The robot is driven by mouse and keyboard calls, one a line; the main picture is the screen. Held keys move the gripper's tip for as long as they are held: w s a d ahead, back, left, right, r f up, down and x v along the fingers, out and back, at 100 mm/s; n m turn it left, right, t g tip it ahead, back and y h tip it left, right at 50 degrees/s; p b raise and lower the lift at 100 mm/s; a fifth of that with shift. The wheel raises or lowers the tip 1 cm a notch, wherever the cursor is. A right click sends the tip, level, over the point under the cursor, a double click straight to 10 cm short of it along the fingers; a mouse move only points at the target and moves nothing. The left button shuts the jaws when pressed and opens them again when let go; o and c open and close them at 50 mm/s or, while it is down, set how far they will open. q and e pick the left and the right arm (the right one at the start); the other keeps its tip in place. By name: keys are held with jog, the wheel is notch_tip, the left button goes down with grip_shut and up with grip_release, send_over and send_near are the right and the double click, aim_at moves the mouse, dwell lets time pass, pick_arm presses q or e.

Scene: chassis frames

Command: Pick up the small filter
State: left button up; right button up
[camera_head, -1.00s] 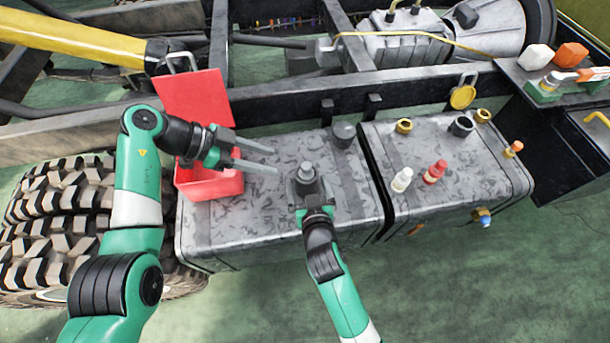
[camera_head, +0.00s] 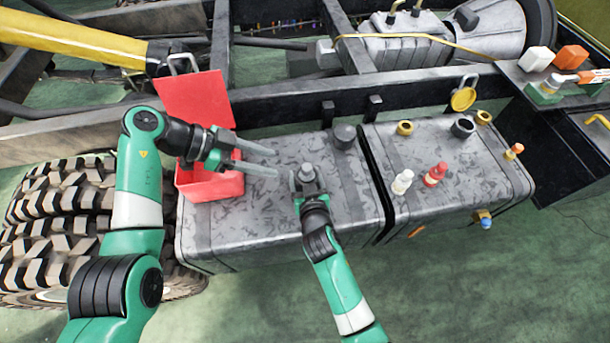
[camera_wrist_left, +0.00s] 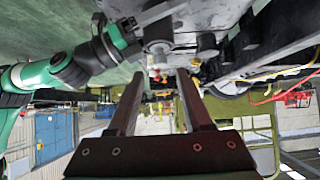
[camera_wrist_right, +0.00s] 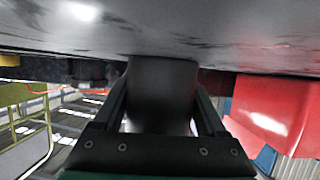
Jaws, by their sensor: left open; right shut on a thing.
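A grey cylindrical part (camera_head: 306,170), which looks like the small filter, stands on the left grey tank (camera_head: 250,225). My right gripper (camera_head: 306,184) is shut on it; in the right wrist view this dark cylinder (camera_wrist_right: 160,92) fills the space between the fingers, close to the tank surface. I cannot tell whether it still touches the tank. A second dark grey cylinder (camera_head: 343,135) stands behind it near the tank's back edge. My left gripper (camera_head: 272,160) is open and empty above the tank, left of the held part. Its two separated fingers show in the left wrist view (camera_wrist_left: 158,75).
An open red box (camera_head: 210,185) with a raised lid stands at the tank's left end, beside my left gripper. The right tank (camera_head: 440,205) carries several caps and a white and a red bottle. A frame rail (camera_head: 300,108) runs behind.

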jog(key=c, duration=0.5)
pick_arm(q)
jog(key=shift+c, duration=0.9)
pick_arm(e)
jog(key=shift+c, duration=0.4)
pick_arm(q)
jog(key=shift+w, duration=0.1)
